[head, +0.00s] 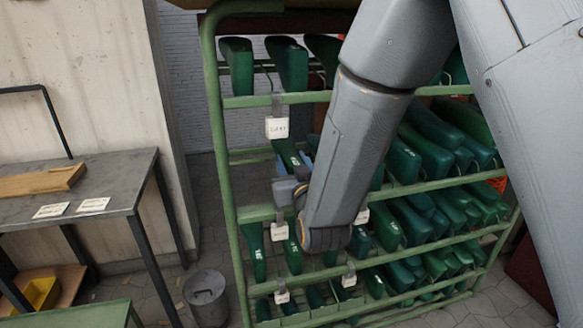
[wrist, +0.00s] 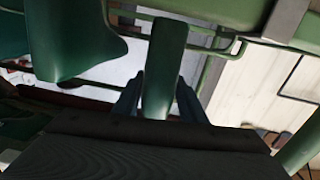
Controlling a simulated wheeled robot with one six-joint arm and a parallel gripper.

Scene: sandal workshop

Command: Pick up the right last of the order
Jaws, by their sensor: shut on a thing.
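Green lasts stand and hang in rows on a green rack (head: 228,180) in the head view. In the wrist view my gripper (wrist: 158,95) has its two fingers on either side of one green last (wrist: 165,60), shut on it. In the head view my gripper (head: 300,172) is at the middle level of the rack, partly hidden by my arm. A green last (head: 286,152) shows right beside it there. I cannot read a marking on the held last.
A neighbouring last (wrist: 80,45) is close on the left in the wrist view. White tags (head: 277,128) hang from the rack's bars. A dark table (head: 110,180) with paper cards and a wooden tray stands at left; a grey bin (head: 205,290) is on the floor.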

